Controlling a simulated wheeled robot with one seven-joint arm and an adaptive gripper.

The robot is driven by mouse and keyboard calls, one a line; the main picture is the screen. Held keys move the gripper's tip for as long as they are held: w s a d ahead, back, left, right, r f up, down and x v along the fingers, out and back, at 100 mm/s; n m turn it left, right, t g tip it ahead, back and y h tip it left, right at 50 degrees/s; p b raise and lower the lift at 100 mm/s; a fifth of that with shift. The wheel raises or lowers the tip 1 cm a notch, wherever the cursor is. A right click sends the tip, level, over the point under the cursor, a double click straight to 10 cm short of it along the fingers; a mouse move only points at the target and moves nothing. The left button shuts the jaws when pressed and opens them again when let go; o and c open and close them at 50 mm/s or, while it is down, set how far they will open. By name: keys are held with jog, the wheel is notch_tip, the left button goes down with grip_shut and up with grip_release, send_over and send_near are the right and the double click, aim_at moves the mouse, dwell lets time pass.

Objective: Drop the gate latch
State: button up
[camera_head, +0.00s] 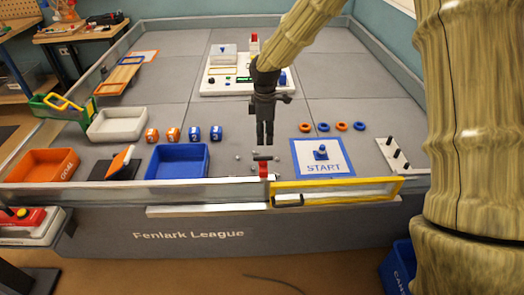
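The yellow-framed gate (335,193) sits in the front wall of the field, to the right of the wall's middle. At its left end stands a small red piece (264,169) with a dark bar across its top, which looks like the latch. A pale cylinder with dark ends (289,200) sits low on the gate's left part. My gripper (265,143) points down above and just behind the red piece, with a visible gap below its fingertips. It holds nothing that I can see. Its fingers look close together, but their opening is too small to judge.
A blue START mat (309,172) with a blue knobbed piece (321,152) lies right. Small grey bits (238,157) lie near the latch. A white panel (215,88) stands behind.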

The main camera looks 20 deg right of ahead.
aim_at(264, 157)
jog(key=shift+s+f, duration=0.15)
jog(key=shift+f, duration=0.25)
jog(key=f+p, duration=0.1)
jog(key=f, duration=0.8)
jog(key=shift+w+f+p, duration=0.1)
jog(key=shift+w+p, duration=0.1)
jog(key=shift+p, duration=0.15)
jog(key=shift+a, duration=0.1)
grip_shut()
